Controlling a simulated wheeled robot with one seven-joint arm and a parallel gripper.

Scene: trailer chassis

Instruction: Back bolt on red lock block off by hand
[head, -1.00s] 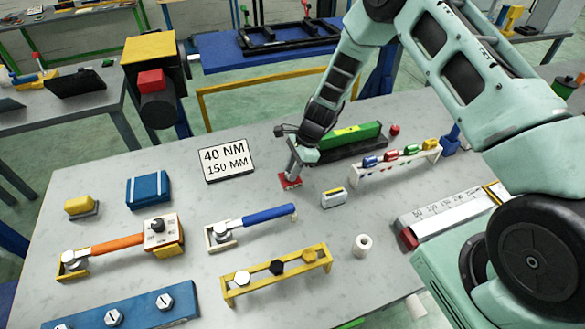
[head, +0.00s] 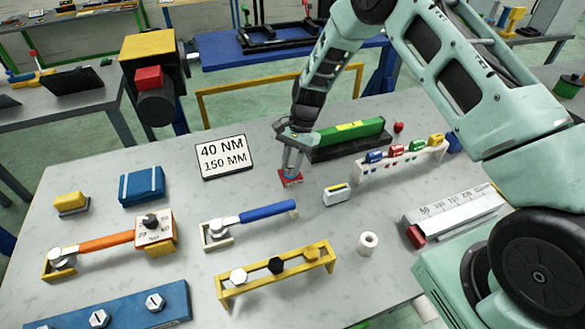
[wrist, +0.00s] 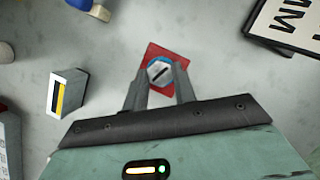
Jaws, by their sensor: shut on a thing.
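A silver bolt head with a dark slot (wrist: 159,71) sits over the red block in the wrist view. My gripper (head: 289,172) points down over the block, and its two fingers (wrist: 160,80) are shut on the bolt, one on each side. I cannot tell whether the bolt's thread is still in the block, because the fingers and bolt head hide it.
A "40 NM 150 MM" sign (head: 225,157) stands left of my gripper. A small white and yellow block (head: 337,195) is close on the right. A green bar (head: 345,138) lies behind. A blue-handled wrench (head: 250,217) and a yellow bolt rack (head: 275,272) lie in front.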

